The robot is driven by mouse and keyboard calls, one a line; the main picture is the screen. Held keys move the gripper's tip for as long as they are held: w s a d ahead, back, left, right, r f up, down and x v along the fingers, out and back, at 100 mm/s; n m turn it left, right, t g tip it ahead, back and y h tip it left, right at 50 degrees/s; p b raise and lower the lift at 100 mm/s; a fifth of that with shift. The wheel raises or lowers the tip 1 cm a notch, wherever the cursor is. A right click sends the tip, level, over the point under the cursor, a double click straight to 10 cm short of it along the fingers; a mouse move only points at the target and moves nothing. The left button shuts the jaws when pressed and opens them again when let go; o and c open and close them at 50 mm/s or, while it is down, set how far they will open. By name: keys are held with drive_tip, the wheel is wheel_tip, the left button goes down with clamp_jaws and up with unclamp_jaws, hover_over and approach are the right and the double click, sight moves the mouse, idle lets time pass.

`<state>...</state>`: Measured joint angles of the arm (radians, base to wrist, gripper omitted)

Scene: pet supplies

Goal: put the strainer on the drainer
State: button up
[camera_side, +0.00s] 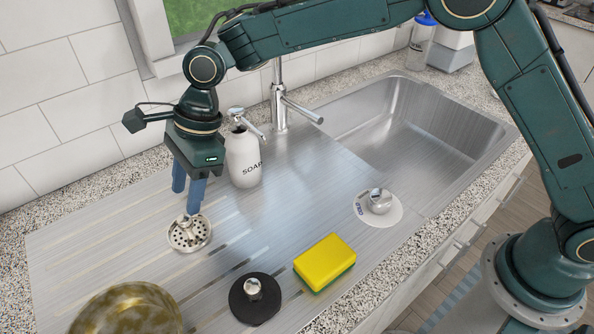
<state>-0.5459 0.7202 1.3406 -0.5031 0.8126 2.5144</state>
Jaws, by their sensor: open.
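The strainer (189,234) is a small round metal disc with holes and a raised knob. It lies on the ribbed left part of the steel surface, which I take to be the drainer (80,243). My gripper (188,204) points down with its two blue fingers open, right above the strainer. The right fingertip is close to the strainer's knob and partly covers it. I cannot tell whether the fingers touch it.
A white soap bottle (243,157) stands just right of my gripper, near the tap (281,104). A black disc with a knob (255,299), a yellow sponge (325,260), a brown bowl (128,310) and a white disc with a knob (379,206) lie around. The sink basin (410,125) is empty.

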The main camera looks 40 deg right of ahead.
drive_tip(key=shift+v, duration=2.85)
drive_tip(key=s+d+r+n, duration=0.1)
drive_tip(key=d+r, duration=0.1)
drive_tip(key=d, duration=0.1)
drive_tip(key=d+r+n+t, duration=0.1)
drive_tip(key=d+r+n, duration=0.1)
drive_tip(key=d+r, duration=0.1)
drive_tip(key=s+d+r+n+t, duration=0.1)
drive_tip(key=d+r, duration=0.2)
drive_tip(key=d, duration=0.2)
drive_tip(key=shift+s+d, duration=0.2)
drive_tip(key=shift+s, duration=0.15)
drive_tip(key=s+d+r+n+t+h, duration=0.15)
drive_tip(key=s+d+r+n, duration=0.35)
drive_tip(key=d, duration=0.5)
drive_tip(key=s+d+f+n+t+h, duration=0.1)
drive_tip(key=s+d+f+n, duration=0.1)
drive_tip(key=s+d+n, duration=0.2)
drive_tip(key=s+d+f+n+t+h, duration=0.1)
drive_tip(key=s+d+f+n+h, duration=0.1)
drive_tip(key=s+d, duration=0.9)
drive_tip(key=s+f+n, duration=0.1)
drive_tip(key=s+n, duration=0.1)
drive_tip(key=s, duration=0.2)
drive_tip(key=shift+s+n, duration=0.3)
drive_tip(key=shift+n, duration=0.1)
